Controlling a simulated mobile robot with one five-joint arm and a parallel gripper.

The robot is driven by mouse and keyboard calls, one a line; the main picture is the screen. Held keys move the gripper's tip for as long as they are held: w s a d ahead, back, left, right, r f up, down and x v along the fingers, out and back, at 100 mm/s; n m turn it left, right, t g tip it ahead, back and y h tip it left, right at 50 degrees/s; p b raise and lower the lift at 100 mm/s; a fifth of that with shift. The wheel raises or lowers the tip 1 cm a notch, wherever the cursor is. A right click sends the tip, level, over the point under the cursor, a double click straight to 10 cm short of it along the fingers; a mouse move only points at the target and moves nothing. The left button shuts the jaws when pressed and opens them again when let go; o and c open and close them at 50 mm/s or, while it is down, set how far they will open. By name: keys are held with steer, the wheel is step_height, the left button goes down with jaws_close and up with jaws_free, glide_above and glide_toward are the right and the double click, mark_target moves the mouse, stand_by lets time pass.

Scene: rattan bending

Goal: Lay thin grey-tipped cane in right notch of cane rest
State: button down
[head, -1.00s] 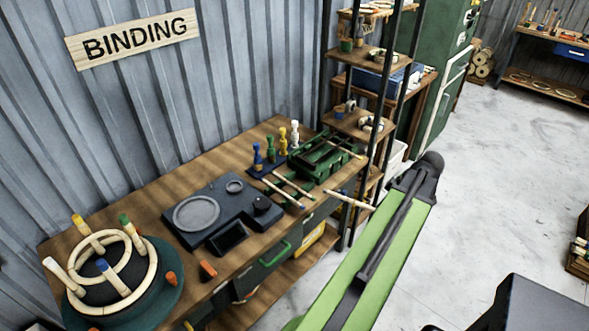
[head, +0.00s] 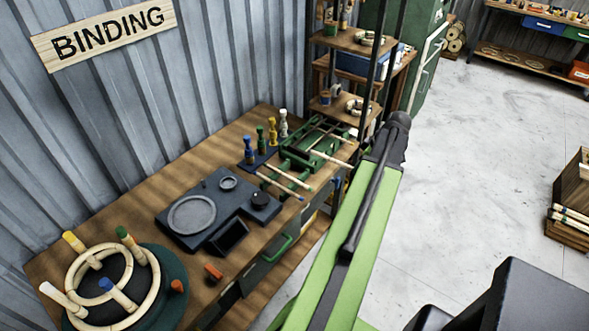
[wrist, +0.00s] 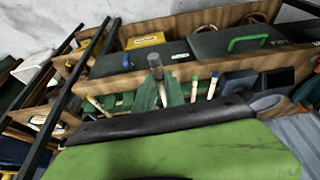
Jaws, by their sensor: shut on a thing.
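A pale thin cane (head: 331,160) shows left of my arm's end in the head view, across the front right part of the green cane rest (head: 290,164). I cannot tell whether it touches the rest or which notch it lines up with. My gripper is hidden behind the arm in the head view. In the wrist view my gripper (wrist: 158,92) appears as green pieces beyond the black bar, shut on the cane, whose grey tip (wrist: 154,60) sticks up between them. Much of the cane is hidden there.
Two pale canes (head: 287,180) lie on the bench beside the rest. Small coloured bottles (head: 271,132) stand behind them. A dark fixture board (head: 215,208) and a ringed round form (head: 125,270) fill the bench's near end. Shelf posts (head: 377,60) rise close to my arm.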

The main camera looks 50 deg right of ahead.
steer(key=w+d, duration=0.1)
steer(key=w, duration=0.5)
steer(key=w+a+f+b, duration=0.1)
steer(key=w+f+b, duration=0.2)
steer(key=w+a+f+b, duration=0.1)
steer(key=w+f+b, duration=0.3)
steer(key=w+a+f+b, duration=0.2)
steer(key=w+f+b, duration=0.1)
steer(key=b, duration=0.1)
steer(key=shift+w+f, duration=0.3)
steer(key=shift+f, duration=0.05)
steer(key=shift+r, duration=0.2)
steer(key=shift+f, duration=0.1)
steer(key=c, duration=1.4)
jaws_free()
